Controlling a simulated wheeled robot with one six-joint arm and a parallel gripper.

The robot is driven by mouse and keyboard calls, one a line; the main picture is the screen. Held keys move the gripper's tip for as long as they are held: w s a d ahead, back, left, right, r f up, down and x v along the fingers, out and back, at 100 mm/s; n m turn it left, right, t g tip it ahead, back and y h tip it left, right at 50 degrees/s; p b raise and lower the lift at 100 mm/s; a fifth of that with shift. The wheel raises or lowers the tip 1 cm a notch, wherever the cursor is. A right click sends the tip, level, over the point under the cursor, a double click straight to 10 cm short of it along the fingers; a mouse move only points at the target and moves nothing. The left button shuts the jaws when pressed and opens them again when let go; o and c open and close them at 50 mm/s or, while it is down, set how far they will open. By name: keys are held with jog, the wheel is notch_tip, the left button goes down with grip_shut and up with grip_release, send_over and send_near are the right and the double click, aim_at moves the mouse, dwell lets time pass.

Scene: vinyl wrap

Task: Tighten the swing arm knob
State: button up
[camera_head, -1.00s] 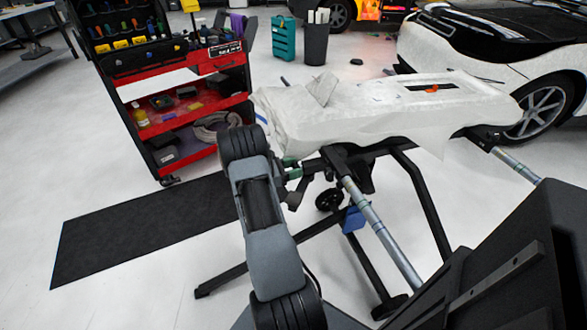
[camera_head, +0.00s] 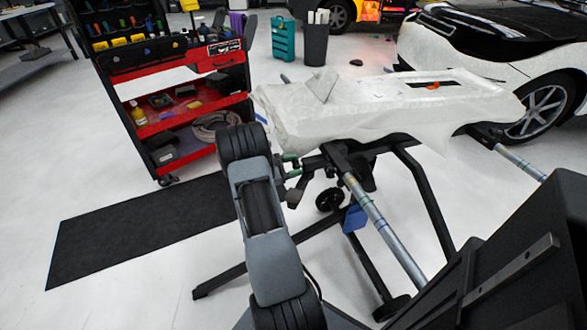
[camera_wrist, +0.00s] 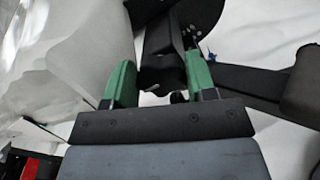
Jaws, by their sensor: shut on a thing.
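The swing arm knob (camera_wrist: 160,78) is a dark piece between the two green fingers of my gripper (camera_wrist: 160,84) in the wrist view. My gripper is shut on it, below the dark frame parts of the stand. In the head view my gripper (camera_head: 291,166) reaches the stand (camera_head: 423,205) just under the left end of the white-wrapped panel (camera_head: 375,105). The knob is hard to make out there, hidden by my arm and fingers.
The white wrap hangs close beside my gripper on the left in the wrist view (camera_wrist: 60,60). A red tool cart (camera_head: 185,120) stands behind at left, with a black mat (camera_head: 140,230) on the floor. A white car (camera_head: 510,65) is at the right.

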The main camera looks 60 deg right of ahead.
jog(key=shift+m+b, duration=0.4)
jog(key=shift+m, duration=0.4)
jog(key=o, duration=0.9)
